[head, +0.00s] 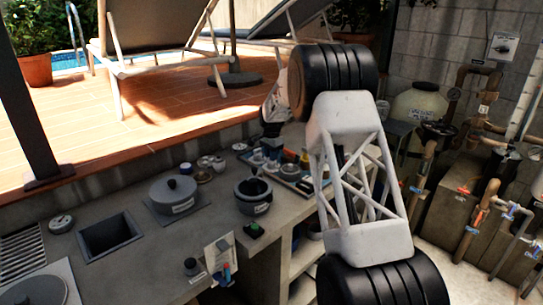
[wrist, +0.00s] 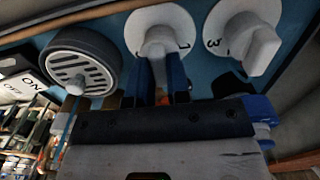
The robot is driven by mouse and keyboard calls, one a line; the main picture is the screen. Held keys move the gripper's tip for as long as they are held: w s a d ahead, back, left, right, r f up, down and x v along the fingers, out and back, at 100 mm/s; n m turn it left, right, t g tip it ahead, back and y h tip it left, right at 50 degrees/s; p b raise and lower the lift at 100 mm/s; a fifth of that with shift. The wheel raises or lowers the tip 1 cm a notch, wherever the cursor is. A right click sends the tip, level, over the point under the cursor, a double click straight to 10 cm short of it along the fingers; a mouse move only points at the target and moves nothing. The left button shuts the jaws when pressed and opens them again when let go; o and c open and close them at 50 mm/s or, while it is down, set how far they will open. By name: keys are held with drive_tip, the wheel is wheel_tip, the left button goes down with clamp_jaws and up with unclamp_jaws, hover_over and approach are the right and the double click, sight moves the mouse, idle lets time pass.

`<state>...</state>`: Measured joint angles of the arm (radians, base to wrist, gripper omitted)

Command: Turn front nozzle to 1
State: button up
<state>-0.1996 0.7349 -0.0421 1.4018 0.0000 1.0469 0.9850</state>
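In the wrist view, a white round knob (wrist: 158,20) with a raised grip sits on a blue panel, and the numeral 1 shows at its right side. A second white knob (wrist: 243,38), marked 3 at its left, sits to the right with its grip tilted. I see no label telling which is the front nozzle. The two dark blue fingers of my gripper (wrist: 160,78) stand apart, with their tips at the lower part of the middle knob's grip. Whether they press on it is hidden. In the head view my arm hides the knobs.
In the wrist view, a round grey slotted fitting (wrist: 83,62) is left of the knob, and an ON/OFF plate (wrist: 25,88) is further left. In the head view, a tray of small items (head: 290,172), a dark pot (head: 253,196) and a lidded round pot (head: 174,191) stand on the counter.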

clamp_jaws()
drive_tip(key=shift+n, duration=0.4)
drive_tip(key=n, duration=1.1)
idle(0.4)
drive_tip(key=o, duration=0.6)
unclamp_jaws()
drive_tip(key=shift+r, duration=0.15)
